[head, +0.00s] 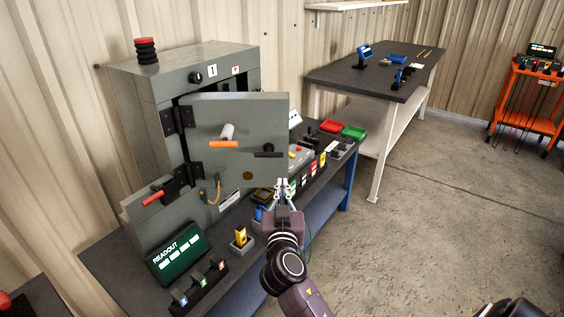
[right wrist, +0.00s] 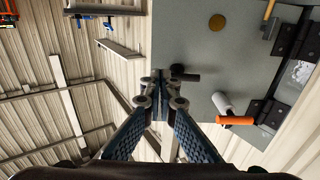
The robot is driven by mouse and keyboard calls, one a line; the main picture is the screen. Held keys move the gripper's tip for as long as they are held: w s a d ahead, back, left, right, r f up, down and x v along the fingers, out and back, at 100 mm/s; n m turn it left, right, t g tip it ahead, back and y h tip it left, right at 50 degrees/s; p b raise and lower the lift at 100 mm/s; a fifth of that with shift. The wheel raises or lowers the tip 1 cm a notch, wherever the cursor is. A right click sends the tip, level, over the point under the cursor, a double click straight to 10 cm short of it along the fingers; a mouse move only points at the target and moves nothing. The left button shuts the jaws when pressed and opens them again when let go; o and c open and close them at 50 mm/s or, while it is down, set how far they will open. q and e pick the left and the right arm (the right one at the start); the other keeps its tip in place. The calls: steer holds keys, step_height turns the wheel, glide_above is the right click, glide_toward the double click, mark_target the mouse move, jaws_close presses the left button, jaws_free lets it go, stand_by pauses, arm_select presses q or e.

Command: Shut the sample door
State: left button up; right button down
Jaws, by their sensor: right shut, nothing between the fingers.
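The sample door (head: 262,116) is a grey panel hinged on its left side to a grey enclosure (head: 150,95). It stands open, swung out from the dark opening. It has a white knob with an orange bar, a black handle (head: 268,155) and a brass disc. My right gripper (head: 283,184) is just below the door's lower right corner in the head view, shut and empty. In the right wrist view the fingers (right wrist: 161,78) point toward the door (right wrist: 205,60), close to its free edge and the black handle (right wrist: 185,73). I cannot tell whether they touch it. My left gripper is not in view.
A red lever (head: 153,198) sticks out below the hinges.

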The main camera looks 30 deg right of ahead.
steer(key=p, duration=0.3)
glide_toward(282, 162)
steer(key=w+d, duration=0.1)
steer(key=w+d+r, duration=0.1)
steer(key=w, duration=0.1)
steer(key=w+d, duration=0.1)
steer(key=w, duration=0.1)
steer(key=shift+d+r, duration=0.15)
steer(key=shift+r, duration=0.2)
steer(key=shift+w+d, duration=0.3)
steer(key=shift+w, duration=0.05)
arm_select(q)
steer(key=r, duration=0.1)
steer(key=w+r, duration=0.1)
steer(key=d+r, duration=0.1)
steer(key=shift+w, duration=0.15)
arm_select(e)
steer(key=shift+w, duration=0.1)
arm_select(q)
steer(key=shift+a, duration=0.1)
arm_select(e)
steer(key=shift+d, duration=0.1)
